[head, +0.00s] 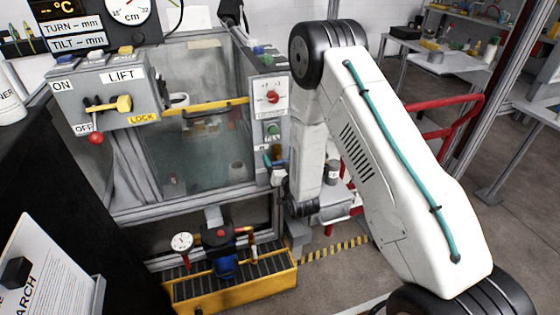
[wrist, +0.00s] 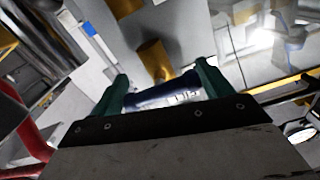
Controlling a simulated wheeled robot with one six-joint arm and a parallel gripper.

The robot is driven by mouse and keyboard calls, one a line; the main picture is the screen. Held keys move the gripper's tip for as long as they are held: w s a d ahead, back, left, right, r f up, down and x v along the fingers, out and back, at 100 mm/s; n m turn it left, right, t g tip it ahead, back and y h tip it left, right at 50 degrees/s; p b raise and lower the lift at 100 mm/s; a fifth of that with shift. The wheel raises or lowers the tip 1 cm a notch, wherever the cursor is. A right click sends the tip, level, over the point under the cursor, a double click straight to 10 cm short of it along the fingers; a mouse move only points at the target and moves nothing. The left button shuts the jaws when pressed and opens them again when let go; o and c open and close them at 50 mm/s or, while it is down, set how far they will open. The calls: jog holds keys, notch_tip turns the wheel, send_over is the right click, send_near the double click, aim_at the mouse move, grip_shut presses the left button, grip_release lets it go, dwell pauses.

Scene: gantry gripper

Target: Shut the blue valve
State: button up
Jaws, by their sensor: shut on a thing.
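My gripper (wrist: 164,80) has two green fingers in the wrist view. They are shut on a dark blue bar-shaped valve handle (wrist: 165,92), which lies across between them. A brass-yellow pipe piece (wrist: 154,62) shows just beyond the handle. In the head view my gripper (head: 275,168) is at the lower right edge of the cabinet, below the switch panel. My white arm hides part of that area, and the valve's body and exact handle angle cannot be made out there.
A grey control panel (head: 271,105) with a red knob stands just above my gripper. The glass-fronted cabinet (head: 205,150) is to its left. A yellow tray (head: 232,290) with a blue-bodied unit (head: 226,262) is below. Red railing (head: 455,135) runs at right.

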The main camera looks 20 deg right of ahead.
jog(key=o, duration=0.7)
jog(key=shift+c, duration=0.2)
jog(key=shift+s, duration=0.1)
jog(key=s, duration=0.7)
jog(key=shift+s, duration=0.35)
jog(key=shift+d, duration=0.1)
